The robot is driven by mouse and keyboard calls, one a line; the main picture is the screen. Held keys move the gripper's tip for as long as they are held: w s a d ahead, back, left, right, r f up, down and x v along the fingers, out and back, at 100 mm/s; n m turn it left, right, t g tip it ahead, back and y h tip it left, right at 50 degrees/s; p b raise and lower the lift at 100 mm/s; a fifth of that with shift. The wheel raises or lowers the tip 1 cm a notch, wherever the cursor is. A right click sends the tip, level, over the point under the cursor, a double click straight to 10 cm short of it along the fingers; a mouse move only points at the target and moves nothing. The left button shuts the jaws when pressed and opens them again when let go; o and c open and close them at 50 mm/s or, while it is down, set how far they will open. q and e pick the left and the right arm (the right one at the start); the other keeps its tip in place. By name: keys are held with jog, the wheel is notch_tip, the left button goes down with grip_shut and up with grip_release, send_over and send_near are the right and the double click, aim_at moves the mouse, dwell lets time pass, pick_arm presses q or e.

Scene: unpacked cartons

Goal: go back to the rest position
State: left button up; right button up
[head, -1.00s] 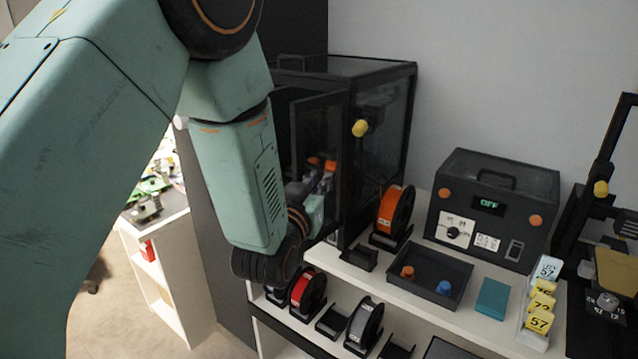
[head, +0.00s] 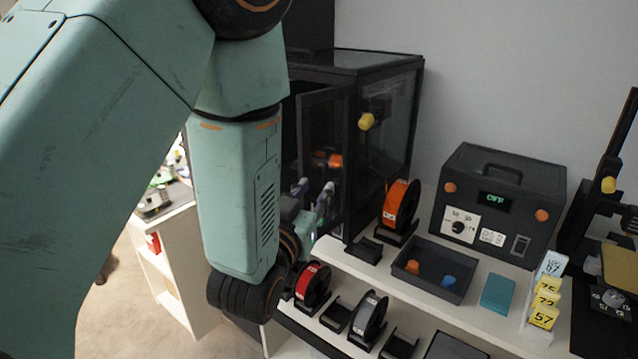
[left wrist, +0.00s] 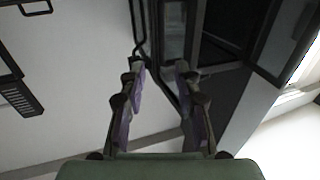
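My left arm fills the left of the head view. My left gripper (head: 313,201) is in front of the black glass-sided enclosure (head: 398,125), its purple-padded fingers pointing up and away. In the left wrist view its two fingers (left wrist: 157,72) stand apart with nothing between them, so it is open and empty. The dark enclosure frame shows beyond the fingertips in that view. My right gripper is in neither view.
An orange spool (head: 399,203), a black tray (head: 433,272), a teal block (head: 497,293) and a dark box reading OFF (head: 499,202) stand on the white shelf. A red spool (head: 313,286) and a grey spool (head: 369,318) sit below. A yellow knob (head: 367,121) sticks out.

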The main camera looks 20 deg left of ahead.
pick_arm(q)
jog(key=shift+s, duration=0.35)
jog(key=s+f+g+b, duration=0.2)
jog(key=s+f+g, duration=0.3)
jog(key=f, duration=0.8)
jog(key=s+f+g+b, duration=0.3)
jog(key=s+f+g, duration=0.2)
jog(key=f, duration=0.8)
jog(key=s+f+g+h+b, duration=0.1)
jog(key=s+f+g+b, duration=0.7)
jog(key=s+f, duration=1.4)
jog(key=shift+s+f, duration=0.35)
jog(key=shift+s, duration=0.4)
